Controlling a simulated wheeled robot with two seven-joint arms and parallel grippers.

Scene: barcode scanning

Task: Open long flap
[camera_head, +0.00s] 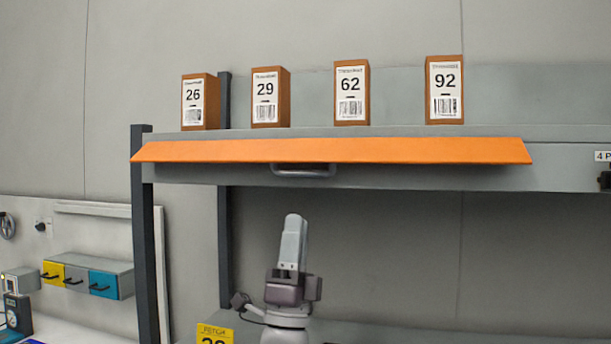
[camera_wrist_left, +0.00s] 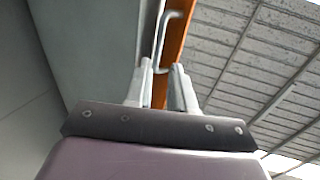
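The long orange flap (camera_head: 340,151) runs along the front of the upper shelf, with a grey bar handle (camera_head: 304,171) below its middle. The flap also shows as an orange strip in the left wrist view (camera_wrist_left: 178,45), with the handle (camera_wrist_left: 160,45) standing out beside it. My left gripper (camera_head: 294,222) points up beneath the handle, apart from it in the head view. In the left wrist view its two fingers (camera_wrist_left: 161,78) are parted, with the handle's lower end ahead of or between the tips; contact is unclear. My right gripper is in neither view.
Brown boxes labelled 26 (camera_head: 193,103), 29 (camera_head: 265,98), 62 (camera_head: 350,94) and 92 (camera_head: 445,91) stand on the shelf above the flap. A dark upright post (camera_head: 146,240) is at left. Space between the upper and lower shelves is mostly free around my left gripper.

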